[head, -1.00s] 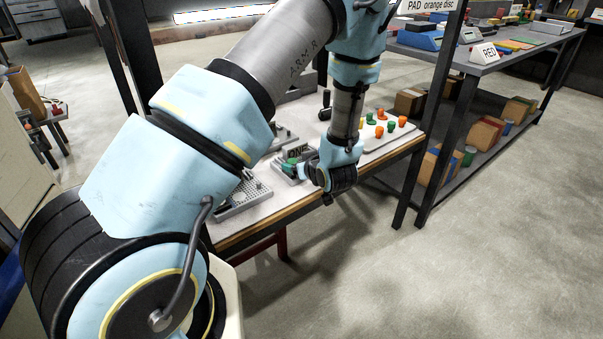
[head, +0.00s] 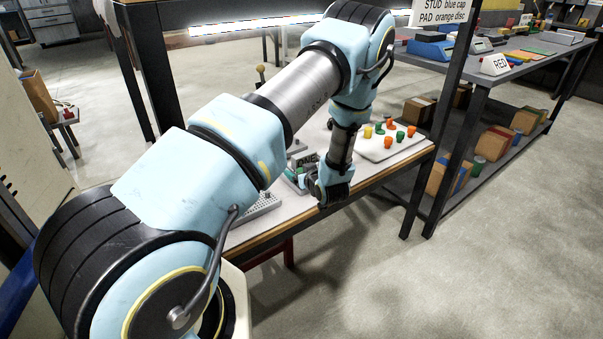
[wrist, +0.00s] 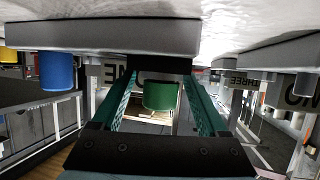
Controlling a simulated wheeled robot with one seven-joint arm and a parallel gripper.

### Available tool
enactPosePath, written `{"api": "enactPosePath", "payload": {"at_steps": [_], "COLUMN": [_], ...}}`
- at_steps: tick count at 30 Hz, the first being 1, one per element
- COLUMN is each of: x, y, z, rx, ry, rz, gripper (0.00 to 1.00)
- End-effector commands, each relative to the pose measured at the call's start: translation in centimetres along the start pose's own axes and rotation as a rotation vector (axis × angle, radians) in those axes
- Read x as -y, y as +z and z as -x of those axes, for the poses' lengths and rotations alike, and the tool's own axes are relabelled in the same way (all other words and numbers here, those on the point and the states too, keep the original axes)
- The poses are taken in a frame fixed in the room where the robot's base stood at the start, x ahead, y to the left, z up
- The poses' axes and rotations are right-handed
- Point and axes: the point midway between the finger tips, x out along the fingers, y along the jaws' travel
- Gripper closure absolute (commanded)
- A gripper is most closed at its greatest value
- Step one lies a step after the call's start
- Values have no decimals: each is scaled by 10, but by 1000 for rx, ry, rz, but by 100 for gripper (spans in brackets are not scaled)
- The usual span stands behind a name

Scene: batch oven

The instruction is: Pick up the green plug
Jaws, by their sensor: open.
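My gripper (wrist: 160,78) is open, with one teal finger on each side of the plug. A gap shows between the plug and each finger, so it is not gripped. In the head view my gripper (head: 298,175) is low over the workbench, by a small grey labelled fixture (head: 305,159). My wrist hides most of that spot, and I cannot make out this plug there.
A white tray (head: 372,151) with several yellow, green and orange plugs lies to the right on the bench. A blue plug (wrist: 56,72) is left in the wrist view; a block labelled THREE (wrist: 232,78) is right. A bench post (head: 440,130) stands right of the arm.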

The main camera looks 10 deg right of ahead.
Motion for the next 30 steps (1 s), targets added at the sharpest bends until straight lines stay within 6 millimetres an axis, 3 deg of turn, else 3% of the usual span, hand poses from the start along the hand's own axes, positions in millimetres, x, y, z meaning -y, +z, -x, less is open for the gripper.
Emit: {"api": "enactPosePath", "payload": {"at_steps": [10,30], "x": [0,0], "y": [0,0], "z": [-8,-8], "rx": [0,0], "ry": [0,0], "rz": [-2,-1], "gripper": [26,100]}}
